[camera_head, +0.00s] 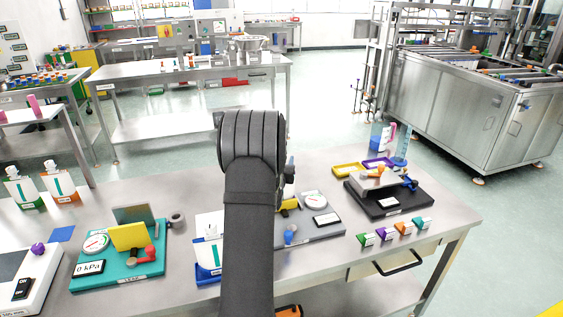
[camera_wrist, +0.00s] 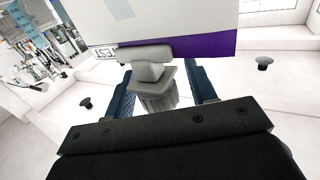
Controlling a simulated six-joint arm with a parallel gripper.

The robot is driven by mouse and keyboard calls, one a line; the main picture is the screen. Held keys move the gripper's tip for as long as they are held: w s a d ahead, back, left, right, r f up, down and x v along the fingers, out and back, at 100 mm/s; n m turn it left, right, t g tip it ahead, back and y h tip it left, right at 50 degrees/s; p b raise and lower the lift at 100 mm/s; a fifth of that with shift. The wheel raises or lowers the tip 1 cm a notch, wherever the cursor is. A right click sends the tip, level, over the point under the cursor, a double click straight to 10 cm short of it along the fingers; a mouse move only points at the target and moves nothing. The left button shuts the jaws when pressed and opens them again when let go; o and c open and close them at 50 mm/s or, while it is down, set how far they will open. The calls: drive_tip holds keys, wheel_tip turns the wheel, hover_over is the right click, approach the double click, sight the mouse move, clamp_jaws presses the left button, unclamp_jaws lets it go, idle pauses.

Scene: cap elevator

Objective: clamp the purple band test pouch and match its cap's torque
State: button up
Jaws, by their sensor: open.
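In the wrist view the purple band test pouch (camera_wrist: 165,20) fills the top, white with a purple band (camera_wrist: 208,44) along its lower edge. Its grey spout (camera_wrist: 149,69) points down to a ribbed grey cap (camera_wrist: 157,98). My gripper (camera_wrist: 161,88) is open, one blue-padded finger on each side of the cap; whether either touches it I cannot tell. In the head view my own arm hides the jaws and this pouch. A grey-based station (camera_head: 318,232) with a round gauge (camera_head: 313,198) and a yellow part (camera_head: 290,204) is partly hidden behind my arm.
A teal station (camera_head: 142,277) with a yellow plate stands left, a black station (camera_head: 390,206) right. A white pouch on a blue stand (camera_head: 207,275) is beside my arm. Two pouches (camera_head: 61,187) stand far left.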

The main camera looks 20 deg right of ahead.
drive_tip(key=c, duration=1)
drive_tip(key=shift+h, duration=0.3)
drive_tip(key=o, duration=1)
drive_tip(key=shift+s, duration=0.1)
drive_tip(key=v, duration=1.7)
drive_tip(key=shift+a+r, duration=0.15)
drive_tip(key=shift+r, duration=0.05)
